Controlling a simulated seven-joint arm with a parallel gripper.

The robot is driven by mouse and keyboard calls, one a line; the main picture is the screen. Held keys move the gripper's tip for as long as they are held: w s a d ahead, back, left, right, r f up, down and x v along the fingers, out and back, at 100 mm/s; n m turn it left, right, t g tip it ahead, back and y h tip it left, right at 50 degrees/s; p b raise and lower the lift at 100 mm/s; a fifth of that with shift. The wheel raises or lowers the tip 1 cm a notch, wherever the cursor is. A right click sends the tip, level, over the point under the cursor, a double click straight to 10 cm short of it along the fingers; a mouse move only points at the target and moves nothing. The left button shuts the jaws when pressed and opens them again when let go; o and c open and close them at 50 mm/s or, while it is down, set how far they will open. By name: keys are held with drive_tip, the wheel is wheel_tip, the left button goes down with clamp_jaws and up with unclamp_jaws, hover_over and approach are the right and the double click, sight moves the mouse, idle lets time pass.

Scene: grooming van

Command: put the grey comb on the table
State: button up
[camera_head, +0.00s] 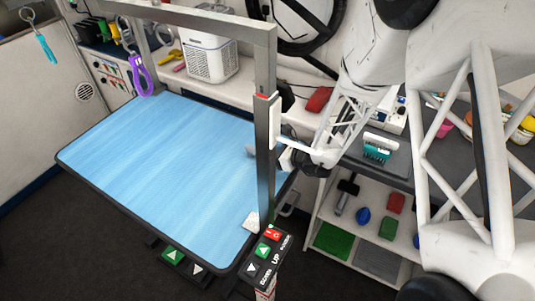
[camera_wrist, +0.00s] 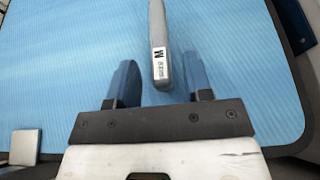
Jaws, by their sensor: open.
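The grey comb (camera_wrist: 158,40) shows in the wrist view as a slim grey bar with a white label on its near end. It appears to lie on the blue table top (camera_head: 160,140); its far end runs out of the wrist view and I see no teeth. My gripper (camera_wrist: 159,80) is open, one finger on each side of the comb's near end, with gaps between. In the head view, a pale bar at the table's right side looks like the comb (camera_head: 234,148). My gripper there (camera_head: 284,160) is partly hidden behind the grey post.
The grey upright post (camera_head: 265,180) of the table's frame stands close to my gripper. A purple loop (camera_head: 141,76) hangs at the far left. A shelf unit (camera_head: 330,217) with brushes stands to the right. Most of the table top is clear.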

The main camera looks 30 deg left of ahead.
drive_tip(key=v, duration=0.9)
idle(0.4)
idle(0.4)
drive_tip(key=s+d+r+n+g+h, duration=0.1)
drive_tip(key=s+d+r+n, duration=0.2)
drive_tip(key=d+r, duration=0.25)
drive_tip(key=s+d+r+n+h, duration=0.2)
drive_tip(key=d+r+n, duration=0.1)
drive_tip(key=d+r, duration=0.25)
drive_tip(key=s+d+r+n+g+h, duration=0.1)
drive_tip(key=s+d+r+n, duration=0.25)
drive_tip(key=d+r, duration=0.2)
drive_tip(key=s+d+r+n+t+h, duration=0.1)
drive_tip(key=s+d+r+n+h, duration=0.1)
drive_tip(key=d, duration=0.6)
drive_tip(key=s+d+r+n+t+h, duration=0.2)
drive_tip(key=s+d+r+n+h, duration=0.1)
drive_tip(key=s+d+r, duration=0.3)
drive_tip(key=s+d+r+n+t+h, duration=0.1)
drive_tip(key=s+d+r+n+h, duration=0.2)
drive_tip(key=s+d, duration=0.4)
drive_tip(key=d+r+h, duration=0.1)
drive_tip(key=d, duration=0.4)
drive_tip(key=shift+r+t+h, duration=0.25)
drive_tip(key=shift+t+h, duration=0.05)
drive_tip(key=shift+h, duration=0.1)
